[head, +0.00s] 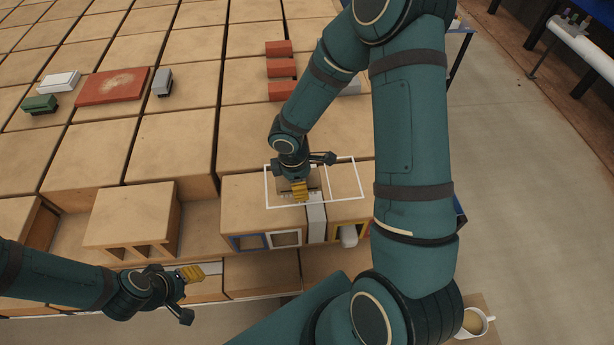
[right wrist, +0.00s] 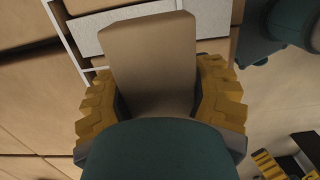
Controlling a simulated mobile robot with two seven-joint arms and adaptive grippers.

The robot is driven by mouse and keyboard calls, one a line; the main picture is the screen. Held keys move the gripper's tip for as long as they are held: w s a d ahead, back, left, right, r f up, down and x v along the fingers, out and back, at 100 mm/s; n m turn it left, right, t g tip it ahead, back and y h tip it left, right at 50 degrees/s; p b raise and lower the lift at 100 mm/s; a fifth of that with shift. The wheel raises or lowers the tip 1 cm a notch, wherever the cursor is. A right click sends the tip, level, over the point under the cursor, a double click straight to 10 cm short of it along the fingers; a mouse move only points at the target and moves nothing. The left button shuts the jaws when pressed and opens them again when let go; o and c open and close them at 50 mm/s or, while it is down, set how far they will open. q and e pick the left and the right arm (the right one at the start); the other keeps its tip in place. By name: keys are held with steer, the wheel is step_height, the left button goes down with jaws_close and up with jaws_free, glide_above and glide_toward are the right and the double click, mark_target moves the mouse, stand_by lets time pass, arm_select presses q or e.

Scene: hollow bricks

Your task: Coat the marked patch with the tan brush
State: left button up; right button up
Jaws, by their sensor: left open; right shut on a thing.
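My right gripper (head: 299,190) is shut on the tan brush (right wrist: 150,60), a plain tan block between the yellow finger pads. The brush also shows in part in the head view (head: 283,186). The marked patch is a white outline (head: 350,180) on top of the hollow bricks, with a dividing line inside it. The right gripper is over its left part and hides some of it. The right wrist view shows a light grey area (right wrist: 95,37) beside the brush within white lines; contact cannot be told. My left gripper (head: 188,292) is open and empty at the front left.
A grey strip (head: 316,215) runs between bricks under the patch. A hollow brick (head: 130,215) stands left. Red bricks (head: 281,68), a red slab (head: 112,86), a grey block (head: 162,82), a white block (head: 60,82) and a green block (head: 39,104) lie farther back. A mug (head: 473,322) stands front right.

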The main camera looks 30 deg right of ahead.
mark_target(291, 209)
steer(key=a, duration=0.1)
steer(key=s+a+b, duration=0.1)
steer(key=a, duration=0.2)
steer(key=shift+s+a, duration=0.2)
steer(key=shift+s, duration=0.05)
steer(key=shift+s+a+f+b, duration=0.15)
steer(key=shift+a+f+b, duration=0.1)
steer(key=shift+b, duration=0.25)
steer(key=shift+f+b, duration=0.75)
steer(key=shift+d, duration=0.1)
steer(key=shift+f+b, duration=0.15)
steer(key=shift+b, duration=0.15)
steer(key=shift+f+b, duration=0.35)
steer(key=shift+b, duration=0.05)
